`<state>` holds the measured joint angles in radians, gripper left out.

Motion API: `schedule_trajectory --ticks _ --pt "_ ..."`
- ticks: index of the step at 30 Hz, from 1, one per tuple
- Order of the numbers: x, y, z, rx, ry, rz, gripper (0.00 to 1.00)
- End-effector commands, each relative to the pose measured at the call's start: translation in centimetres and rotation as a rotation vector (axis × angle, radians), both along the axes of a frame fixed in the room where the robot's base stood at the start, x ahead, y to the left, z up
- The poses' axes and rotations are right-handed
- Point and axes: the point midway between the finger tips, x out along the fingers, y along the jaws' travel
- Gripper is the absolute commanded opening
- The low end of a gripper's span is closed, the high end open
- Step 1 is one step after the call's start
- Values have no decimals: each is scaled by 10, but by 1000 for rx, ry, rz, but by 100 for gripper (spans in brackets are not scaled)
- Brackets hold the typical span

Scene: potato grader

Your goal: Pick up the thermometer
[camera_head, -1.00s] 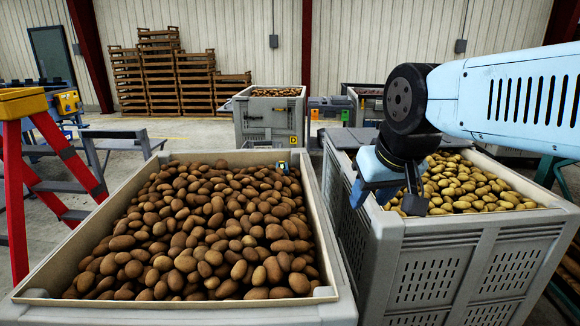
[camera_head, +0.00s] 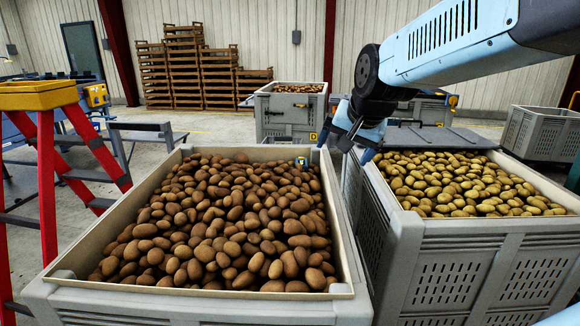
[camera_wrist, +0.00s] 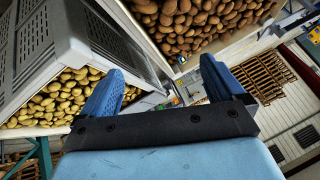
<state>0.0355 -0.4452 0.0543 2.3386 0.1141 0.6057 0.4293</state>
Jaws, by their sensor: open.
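A small device with blue, yellow and white parts, which looks like the thermometer (camera_head: 301,160), sits on the brown potatoes near the far right corner of the left bin (camera_head: 352,240).
A right bin (camera_head: 460,228) of yellow potatoes stands close beside the left one. A red stepladder (camera_head: 47,190) with a yellow top is at the left. Another filled bin (camera_head: 290,105) stands behind, and stacked wooden crates (camera_head: 185,75) line the back wall.

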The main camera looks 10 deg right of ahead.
Motion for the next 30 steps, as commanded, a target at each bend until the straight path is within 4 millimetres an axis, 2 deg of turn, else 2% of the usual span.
schedule_trajectory --ticks 3,15,23,30 --pt "39 8 -1 88 -23 -89 96" --pt "162 31 -13 427 -104 -398 96" --pt "239 41 -34 672 -140 -603 96" --pt "305 44 -62 915 -165 -798 96"
